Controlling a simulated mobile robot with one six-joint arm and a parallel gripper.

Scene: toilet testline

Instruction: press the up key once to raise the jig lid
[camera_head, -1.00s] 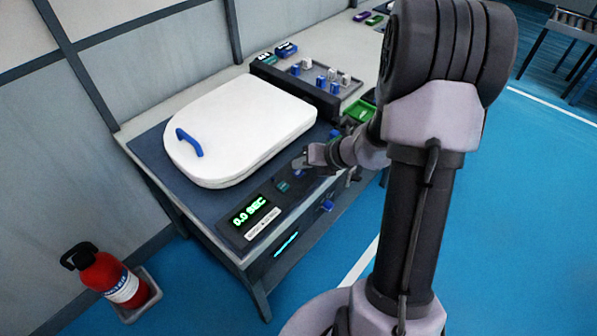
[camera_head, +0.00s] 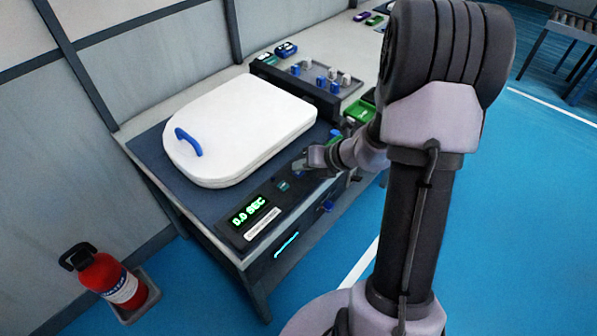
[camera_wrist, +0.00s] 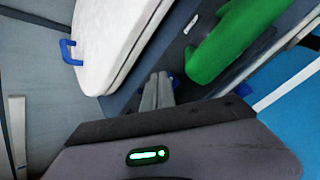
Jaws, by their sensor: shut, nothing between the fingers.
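The white jig lid (camera_head: 240,125) with a blue handle (camera_head: 188,142) lies down on the dark jig bench in the head view. It also shows in the wrist view (camera_wrist: 110,40). The front panel has a display (camera_head: 249,212) reading 0.0 SEC and a small teal key (camera_head: 283,186). A blue key (camera_head: 299,174) is partly hidden by my gripper. I cannot read which key is up. My gripper (camera_head: 299,165) is shut and empty, its tips over or beside the blue key; contact cannot be told. The shut fingers show in the wrist view (camera_wrist: 157,92).
A tray of blue and white parts (camera_head: 325,76) stands behind the lid. A green bin (camera_head: 360,111) is partly behind my arm. A large green object (camera_wrist: 235,40) is right of the fingers. A red extinguisher (camera_head: 104,279) stands on the floor at left.

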